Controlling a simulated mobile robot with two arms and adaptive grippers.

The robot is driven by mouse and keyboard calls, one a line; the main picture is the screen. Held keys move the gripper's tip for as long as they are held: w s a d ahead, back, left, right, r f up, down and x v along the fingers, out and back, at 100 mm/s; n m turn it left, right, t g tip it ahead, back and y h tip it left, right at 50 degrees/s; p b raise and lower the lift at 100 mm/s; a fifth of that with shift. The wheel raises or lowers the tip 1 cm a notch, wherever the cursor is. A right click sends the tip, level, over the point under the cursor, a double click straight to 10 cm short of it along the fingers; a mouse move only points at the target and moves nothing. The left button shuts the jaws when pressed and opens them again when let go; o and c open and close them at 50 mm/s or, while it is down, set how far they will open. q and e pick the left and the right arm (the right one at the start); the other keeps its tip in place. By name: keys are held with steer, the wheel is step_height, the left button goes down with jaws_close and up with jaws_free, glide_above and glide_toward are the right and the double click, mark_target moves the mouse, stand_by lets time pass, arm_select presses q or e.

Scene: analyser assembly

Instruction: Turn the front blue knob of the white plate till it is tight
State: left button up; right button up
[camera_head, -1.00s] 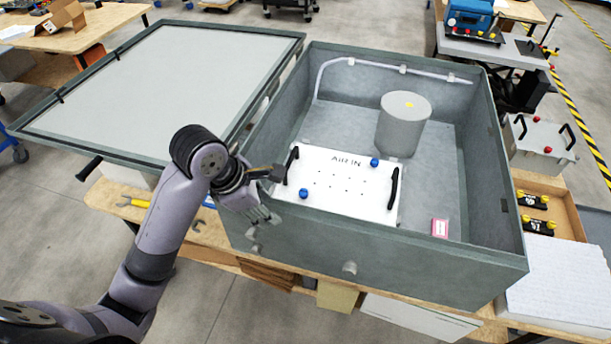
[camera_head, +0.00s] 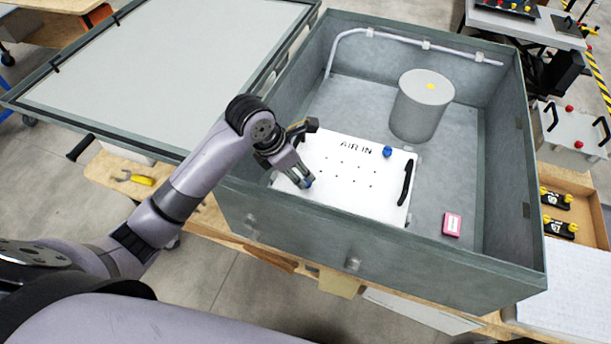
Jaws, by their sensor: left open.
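The white plate (camera_head: 345,180), marked AIR IN, lies in the grey open box (camera_head: 370,236) near its front left. The front blue knob (camera_head: 308,184) is at the plate's front left, partly hidden by my left gripper. The other blue knob (camera_head: 387,152) is at the plate's back right. My left gripper (camera_head: 302,180) is open, with its fingertips at the front knob; I cannot tell whether they touch it. A black handle (camera_head: 408,180) stands on the plate's right side. My right gripper is not in view.
A grey cylinder (camera_head: 421,108) stands in the box behind the plate. A small pink box (camera_head: 452,224) lies on the box floor to the right. The box walls rise around the plate. A large framed panel (camera_head: 170,80) lies to the left.

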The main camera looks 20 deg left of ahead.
mark_target(307, 181)
arm_select(q)
steer(key=x, duration=0.4)
steer(key=shift+s+f+p, duration=0.1)
steer(key=shift+s+p, duration=0.05)
steer(key=shift+p, duration=0.15)
steer(key=shift+d+f, duration=0.15)
steer(key=shift+f, duration=0.15)
steer(key=shift+w+f, duration=0.25)
steer(key=shift+f, duration=0.15)
steer(key=shift+d, duration=0.1)
steer(key=c, duration=0.6)
jaws_close()
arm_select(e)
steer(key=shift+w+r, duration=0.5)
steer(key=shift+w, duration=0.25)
